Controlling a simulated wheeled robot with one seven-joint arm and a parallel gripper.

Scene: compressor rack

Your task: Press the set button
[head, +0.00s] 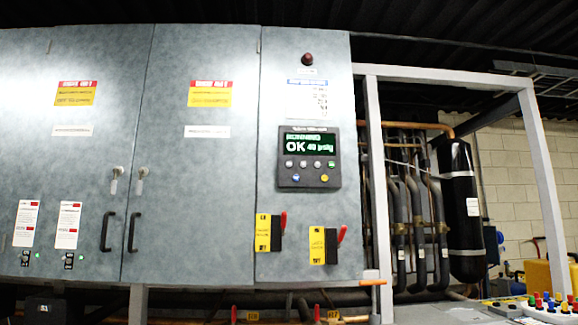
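The control panel (309,183) is a dark unit on the right-hand grey cabinet door. Its green-on-black display (310,144) reads "RUNNING", "OK" and what looks like "40 psig". Below the display is a row of small round buttons, pale ones (303,164) and a green one (332,164). Under them are a blue button (296,178) and a yellow button (324,178). The button labels are too small to read, so I cannot tell which is the set button. My gripper is not in view.
Two yellow-plated switches with red levers (263,232) (323,245) stick out below the panel. A red-brown lamp (307,59) sits above it. Door handles (132,232) protrude at left. A frame post (376,180), pipes and a black tank (461,210) stand at right.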

